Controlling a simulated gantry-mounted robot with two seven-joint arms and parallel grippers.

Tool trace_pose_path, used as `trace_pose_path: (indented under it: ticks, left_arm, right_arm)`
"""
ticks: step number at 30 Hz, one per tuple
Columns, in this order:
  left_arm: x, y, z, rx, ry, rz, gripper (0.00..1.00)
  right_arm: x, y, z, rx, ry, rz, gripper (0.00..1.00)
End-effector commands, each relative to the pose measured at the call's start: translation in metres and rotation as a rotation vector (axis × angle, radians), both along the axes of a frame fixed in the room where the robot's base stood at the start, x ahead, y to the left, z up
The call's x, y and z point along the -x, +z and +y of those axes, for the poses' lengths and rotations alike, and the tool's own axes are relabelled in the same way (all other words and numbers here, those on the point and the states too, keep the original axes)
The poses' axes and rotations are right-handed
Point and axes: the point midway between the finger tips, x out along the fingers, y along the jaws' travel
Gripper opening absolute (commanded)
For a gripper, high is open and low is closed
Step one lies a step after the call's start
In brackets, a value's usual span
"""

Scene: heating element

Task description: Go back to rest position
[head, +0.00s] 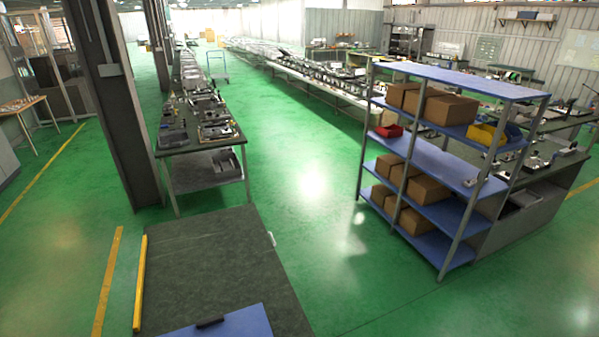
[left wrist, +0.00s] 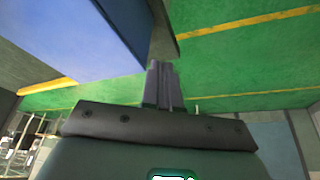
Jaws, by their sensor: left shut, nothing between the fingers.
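My left gripper (left wrist: 160,84) shows only in the left wrist view. Its two grey fingers are together and empty. In that view a blue panel (left wrist: 100,38) lies to the upper left of the fingers, with green floor beyond them. In the head view neither gripper nor arm shows. A blue panel (head: 240,324) with a small dark bar (head: 210,322) on it lies at the near edge of a dark grey work table (head: 205,262). My right gripper is in no view.
A yellow strip (head: 140,284) runs along the table's left edge. A blue shelf rack (head: 460,80) with cardboard boxes stands to the right. A long bench (head: 200,145) with parts and a dark column (head: 115,110) stand behind. Green floor between bench and rack is clear.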

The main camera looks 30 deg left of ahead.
Motion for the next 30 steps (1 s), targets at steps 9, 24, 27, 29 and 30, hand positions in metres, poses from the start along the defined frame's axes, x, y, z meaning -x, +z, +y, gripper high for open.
trace_pose_path:
  ticks: [9,24,27,29,30]
  left_arm:
    - [0.054,0.054,-0.167,0.157,-0.910,0.100,0.00]
    - [0.048,0.220,-0.322,0.046,-1.979,0.066,0.00]
    - [0.050,0.218,-0.323,0.049,-2.009,0.088,0.00]
    - [0.050,0.218,-0.323,0.049,-2.009,0.088,0.00]
    - [0.050,0.218,-0.323,0.049,-2.009,0.088,0.00]
  right_arm:
    - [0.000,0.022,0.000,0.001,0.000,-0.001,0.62]
    - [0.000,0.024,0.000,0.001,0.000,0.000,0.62]
    - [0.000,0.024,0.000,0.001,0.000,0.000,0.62]
    - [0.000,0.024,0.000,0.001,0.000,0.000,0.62]
    - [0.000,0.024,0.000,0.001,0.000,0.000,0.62]
